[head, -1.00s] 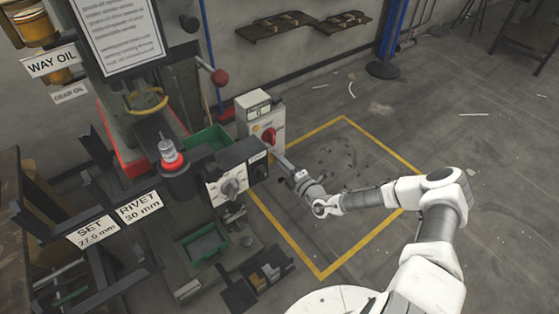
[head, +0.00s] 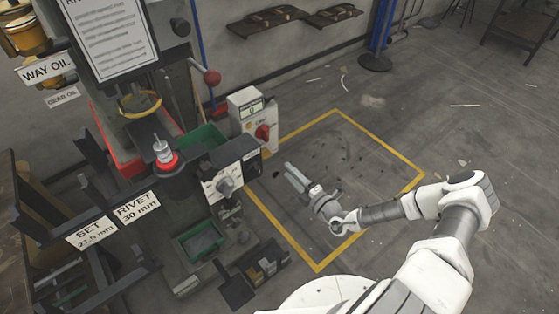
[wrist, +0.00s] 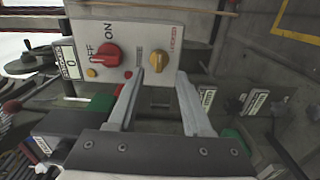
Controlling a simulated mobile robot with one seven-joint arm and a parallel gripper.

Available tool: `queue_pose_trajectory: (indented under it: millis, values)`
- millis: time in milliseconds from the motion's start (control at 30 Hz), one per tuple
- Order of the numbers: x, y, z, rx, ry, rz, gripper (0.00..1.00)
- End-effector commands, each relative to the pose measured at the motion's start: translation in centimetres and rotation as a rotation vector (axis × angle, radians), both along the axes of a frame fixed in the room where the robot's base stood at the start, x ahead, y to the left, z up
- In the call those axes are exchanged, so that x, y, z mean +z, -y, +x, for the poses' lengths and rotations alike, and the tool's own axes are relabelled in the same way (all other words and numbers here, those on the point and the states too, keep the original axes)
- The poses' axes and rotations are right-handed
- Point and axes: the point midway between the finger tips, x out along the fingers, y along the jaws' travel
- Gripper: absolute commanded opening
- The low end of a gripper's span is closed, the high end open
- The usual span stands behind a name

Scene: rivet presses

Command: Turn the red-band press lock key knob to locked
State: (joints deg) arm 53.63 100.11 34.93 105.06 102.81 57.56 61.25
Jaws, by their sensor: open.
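The grey control box (head: 247,113) with a red rotary switch (head: 263,132) stands beside the press with red parts. In the wrist view the box face (wrist: 120,30) shows the red ON/OFF switch (wrist: 107,55), a counter reading 0 and a brass key knob (wrist: 158,60) right of the switch. Small red lettering sits beside the knob; I cannot read it or tell the knob's setting for sure. My gripper (head: 288,172) is open and empty, in front of and apart from the box. In the wrist view its fingertips (wrist: 160,80) point at the box, roughly either side of the knob's line.
The red press (head: 125,150) and a dial panel (head: 228,182) stand left of my gripper. Green bins (head: 200,243) and a black tray (head: 265,265) sit low in front. The yellow-outlined floor (head: 350,170) to the right is mostly clear.

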Motion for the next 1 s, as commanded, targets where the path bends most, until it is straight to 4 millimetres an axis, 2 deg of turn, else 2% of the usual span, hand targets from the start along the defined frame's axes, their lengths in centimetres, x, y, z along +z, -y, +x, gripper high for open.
queue_pose_trajectory:
  millis: [200, 400, 1000]
  values:
    - [0.1, 2.8, -4.0, -0.003, -0.001, 0.000, 0.50]
    - [0.0, 4.1, -6.1, 0.000, 0.000, 0.000, 0.50]
    - [0.0, 4.4, -6.5, 0.000, 0.000, 0.000, 0.50]
